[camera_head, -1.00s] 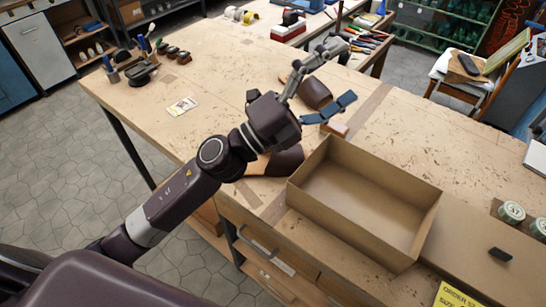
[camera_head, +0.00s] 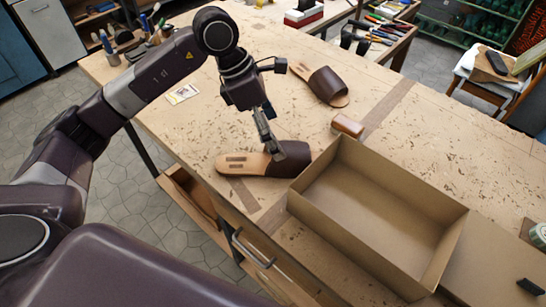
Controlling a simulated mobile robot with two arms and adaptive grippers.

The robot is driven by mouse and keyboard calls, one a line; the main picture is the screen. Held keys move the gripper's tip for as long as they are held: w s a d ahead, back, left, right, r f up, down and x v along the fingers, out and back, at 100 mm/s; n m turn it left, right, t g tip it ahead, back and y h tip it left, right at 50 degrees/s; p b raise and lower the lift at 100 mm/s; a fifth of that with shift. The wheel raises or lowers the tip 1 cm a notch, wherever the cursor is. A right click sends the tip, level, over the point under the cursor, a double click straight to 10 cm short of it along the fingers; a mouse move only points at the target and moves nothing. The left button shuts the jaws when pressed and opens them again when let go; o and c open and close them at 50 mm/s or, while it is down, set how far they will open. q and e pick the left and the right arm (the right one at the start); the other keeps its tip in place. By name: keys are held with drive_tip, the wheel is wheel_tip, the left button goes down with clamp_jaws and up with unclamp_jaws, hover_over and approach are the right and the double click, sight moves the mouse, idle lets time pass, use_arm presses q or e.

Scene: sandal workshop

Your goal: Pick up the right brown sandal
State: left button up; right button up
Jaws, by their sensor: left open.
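Two brown sandals with tan soles lie on the wooden workbench (camera_head: 430,140). The nearer sandal (camera_head: 236,164) lies sideways, its dark brown strap (camera_head: 293,158) toward the right, close to the cardboard box. The farther sandal (camera_head: 327,86) lies behind it, near the middle of the bench. I cannot tell for sure which is the right one. My left gripper (camera_head: 273,147) points down at the nearer sandal, at the opening of its strap. It is open, and its fingers hide a little of the sole and strap edge. My right gripper is out of view.
An open, empty cardboard box (camera_head: 375,268) stands just right of the nearer sandal. A small brown block (camera_head: 347,125) lies behind the box. A small card (camera_head: 182,94) lies at the left. The bench between the two sandals is clear.

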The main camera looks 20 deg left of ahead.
sight(282, 145)
use_arm(q)
drive_tip(key=p+x, duration=0.3)
drive_tip(key=x, duration=0.3)
drive_tip(key=shift+d+f, duration=0.15)
drive_tip(key=shift+f, duration=0.3)
drive_tip(key=c, duration=1.5)
drive_tip(key=shift+w+r, duration=0.1)
drive_tip(key=shift+r, duration=0.05)
drive_tip(key=shift+c, duration=1.2)
